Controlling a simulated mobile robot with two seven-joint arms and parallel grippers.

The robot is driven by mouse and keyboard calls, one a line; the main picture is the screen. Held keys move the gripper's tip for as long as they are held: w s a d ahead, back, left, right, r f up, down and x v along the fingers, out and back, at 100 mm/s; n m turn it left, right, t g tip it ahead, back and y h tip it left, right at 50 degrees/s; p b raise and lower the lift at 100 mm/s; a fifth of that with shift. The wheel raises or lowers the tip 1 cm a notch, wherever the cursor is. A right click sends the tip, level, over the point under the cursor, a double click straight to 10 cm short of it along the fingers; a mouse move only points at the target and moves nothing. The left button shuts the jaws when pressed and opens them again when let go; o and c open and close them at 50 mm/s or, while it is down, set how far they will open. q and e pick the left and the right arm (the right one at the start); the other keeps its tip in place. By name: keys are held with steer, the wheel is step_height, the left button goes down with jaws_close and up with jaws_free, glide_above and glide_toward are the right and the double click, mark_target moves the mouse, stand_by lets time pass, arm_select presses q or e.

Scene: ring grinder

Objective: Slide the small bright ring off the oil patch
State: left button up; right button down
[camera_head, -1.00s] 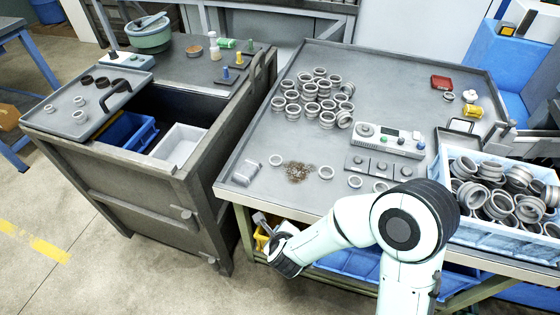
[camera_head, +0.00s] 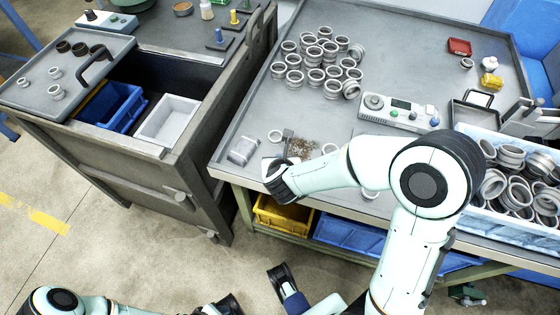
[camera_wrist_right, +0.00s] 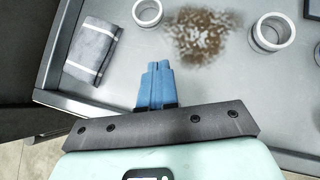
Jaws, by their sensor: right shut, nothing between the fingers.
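The brown, speckled oil patch (camera_head: 304,147) lies near the front edge of the grey table; it also shows in the right wrist view (camera_wrist_right: 197,35). A small bright ring (camera_head: 274,136) lies beside the patch on its left, also in the wrist view (camera_wrist_right: 147,12). A larger ring (camera_head: 330,149) lies to the patch's right, also in the wrist view (camera_wrist_right: 271,32). I see no ring on the patch. My right gripper (camera_wrist_right: 155,68) has blue fingers, shut and empty, just short of the patch.
A folded grey cloth (camera_wrist_right: 92,50) lies left of the rings. Several stacked rings (camera_head: 318,62) stand farther back. A control box (camera_head: 399,111) and a blue crate of rings (camera_head: 500,218) are to the right. The table's front rim (camera_head: 228,176) is close to my right gripper.

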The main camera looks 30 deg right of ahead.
mark_target(279, 143)
steer(key=x, duration=0.4)
steer(key=shift+f+b, duration=0.15)
steer(key=shift+b, duration=0.2)
steer(key=shift+w+d+r+p, duration=0.15)
steer(key=shift+w+d, duration=0.15)
steer(key=shift+w, duration=0.25)
steer(key=shift+w+d+r+p, duration=0.15)
steer(key=shift+w+d, duration=0.15)
steer(key=shift+w, duration=0.2)
arm_select(q)
steer(key=shift+w+a+f, duration=0.1)
steer(key=shift+w+f, duration=0.1)
steer(key=shift+w, duration=0.15)
arm_select(e)
steer(key=shift+w+d, duration=0.3)
steer(key=shift+w, duration=0.35)
